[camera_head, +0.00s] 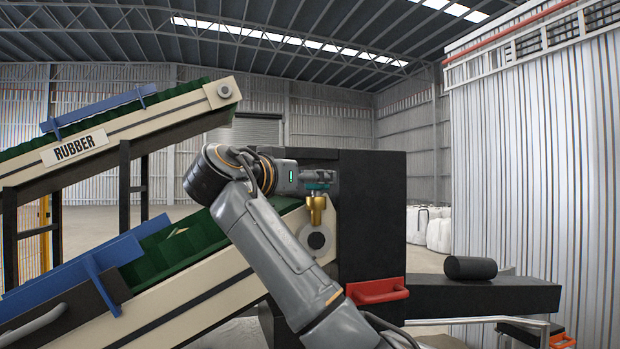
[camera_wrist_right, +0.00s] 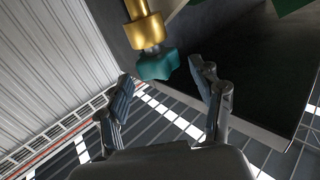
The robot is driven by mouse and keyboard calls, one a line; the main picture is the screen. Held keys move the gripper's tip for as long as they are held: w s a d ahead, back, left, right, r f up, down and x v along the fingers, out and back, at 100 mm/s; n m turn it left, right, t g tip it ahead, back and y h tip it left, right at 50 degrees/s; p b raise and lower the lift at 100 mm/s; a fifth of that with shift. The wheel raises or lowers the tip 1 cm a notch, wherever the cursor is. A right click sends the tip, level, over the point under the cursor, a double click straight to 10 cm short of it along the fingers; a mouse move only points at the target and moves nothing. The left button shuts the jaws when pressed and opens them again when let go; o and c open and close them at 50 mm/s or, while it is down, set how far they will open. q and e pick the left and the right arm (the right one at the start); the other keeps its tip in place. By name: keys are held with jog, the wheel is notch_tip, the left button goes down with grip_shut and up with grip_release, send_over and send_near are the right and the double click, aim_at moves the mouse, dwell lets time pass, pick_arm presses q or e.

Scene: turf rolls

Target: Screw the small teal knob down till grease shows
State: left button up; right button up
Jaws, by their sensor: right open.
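The small teal knob (camera_head: 317,186) sits on top of a gold-coloured fitting (camera_head: 316,208) beside the conveyor's end roller. In the right wrist view the teal knob (camera_wrist_right: 157,65) and the gold fitting (camera_wrist_right: 146,28) show upside down, with a short grey stem between them. My right gripper (camera_head: 322,177) is at the knob, and partly hides its top in the head view. In the wrist view its two fingers (camera_wrist_right: 163,80) are open, one to each side of the knob, with a gap at the left finger. No grease can be made out. My left gripper is not in view.
The lower conveyor (camera_head: 190,306) slopes up under my right arm; an upper conveyor marked RUBBER (camera_head: 78,150) is at the left. A black machine housing (camera_head: 372,215) with a red handle (camera_head: 376,291) stands right behind the fitting. A black roll (camera_head: 470,268) lies farther right.

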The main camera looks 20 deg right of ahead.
jog(key=v, duration=0.7)
jog(key=shift+s+a, duration=0.2)
